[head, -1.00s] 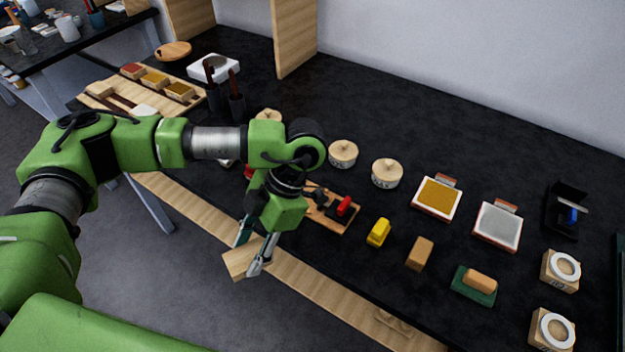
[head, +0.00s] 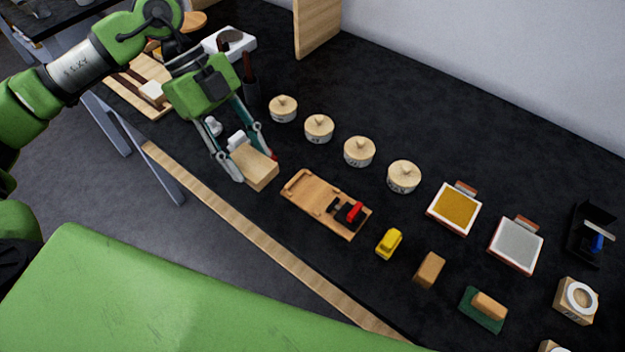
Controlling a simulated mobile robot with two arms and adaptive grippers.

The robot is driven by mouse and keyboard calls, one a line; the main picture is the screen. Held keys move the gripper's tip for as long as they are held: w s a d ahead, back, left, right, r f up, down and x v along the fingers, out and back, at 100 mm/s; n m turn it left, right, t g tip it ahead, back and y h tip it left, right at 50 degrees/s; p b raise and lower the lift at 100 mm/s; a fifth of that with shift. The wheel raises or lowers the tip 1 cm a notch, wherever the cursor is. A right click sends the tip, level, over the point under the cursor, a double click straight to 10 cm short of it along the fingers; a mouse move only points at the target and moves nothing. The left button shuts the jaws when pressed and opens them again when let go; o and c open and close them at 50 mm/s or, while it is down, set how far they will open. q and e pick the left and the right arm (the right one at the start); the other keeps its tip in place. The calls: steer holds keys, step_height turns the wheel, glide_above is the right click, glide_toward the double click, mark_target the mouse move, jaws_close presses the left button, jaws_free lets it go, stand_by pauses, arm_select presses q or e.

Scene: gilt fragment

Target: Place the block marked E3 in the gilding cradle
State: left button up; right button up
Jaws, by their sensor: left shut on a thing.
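A pale wooden block (head: 257,168) is held between the fingertips of my left gripper (head: 254,166). No marking can be read on it, so I cannot tell whether it is E3. A flat wooden cradle (head: 311,193) with a black and red clamp at its right end lies on the dark table, just right of the block and apart from it. The cradle's left part is bare. The block appears to be above the table, left of the cradle. My right gripper is not in view.
Several lidded round pots (head: 360,151) stand in a row behind the cradle. A yellow object (head: 389,243) and a brown block (head: 429,269) lie to its right. A gold pad (head: 456,208) and a silver pad (head: 516,245) are farther right. A wooden strip (head: 240,238) lines the front edge.

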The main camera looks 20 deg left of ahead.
arm_select(q)
steer(key=w+d+f+p, duration=0.1)
steer(key=d+f, duration=0.1)
steer(key=d, duration=0.1)
steer(key=w+d+f+p, duration=0.1)
steer(key=w+d+f, duration=0.1)
steer(key=d, duration=0.1)
steer(key=w+d+f+p, duration=0.1)
steer(key=w+d+f, duration=0.1)
steer(key=d+f, duration=0.1)
steer(key=shift+w+d+f, duration=0.2)
steer(key=shift+f, duration=0.2)
steer(key=shift+w+d+f, duration=0.15)
steer(key=shift+d+f, duration=0.05)
steer(key=shift+f, duration=0.15)
step_height(320, 180, down, 3)
steer(key=shift+d+f+p, duration=0.1)
steer(key=shift+d+p, duration=0.05)
steer(key=shift+p, duration=0.7)
steer(key=shift+f, duration=0.15)
steer(key=shift+f, duration=0.1)
steer(key=o, duration=1.2)
steer(key=shift+w, duration=0.1)
